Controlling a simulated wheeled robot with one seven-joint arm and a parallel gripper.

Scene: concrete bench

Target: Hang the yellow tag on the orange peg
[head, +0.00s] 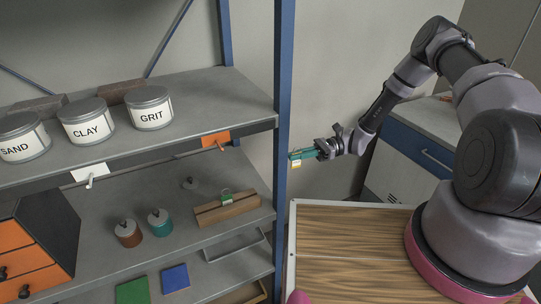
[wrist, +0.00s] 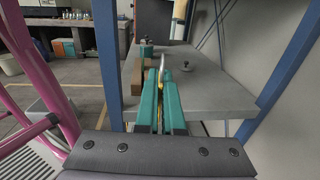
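My gripper (head: 294,155) has teal fingers and is beside the blue front post of the rack, to the right of the shelves. It is closed on the yellow tag (head: 296,164), whose lower part shows under the fingers. In the wrist view my gripper (wrist: 161,78) shows a strip of the yellow tag (wrist: 160,102) between its fingers, with a metal loop (wrist: 162,64) beyond the tips. The orange peg's plate (head: 215,139) is on the edge of the upper shelf, left of my gripper and apart from it; its thin rod points outward.
A white peg plate (head: 90,172) is further left on the same edge. Canisters (head: 150,107) stand on the upper shelf. The blue post (head: 283,120) stands between my gripper and the shelves.

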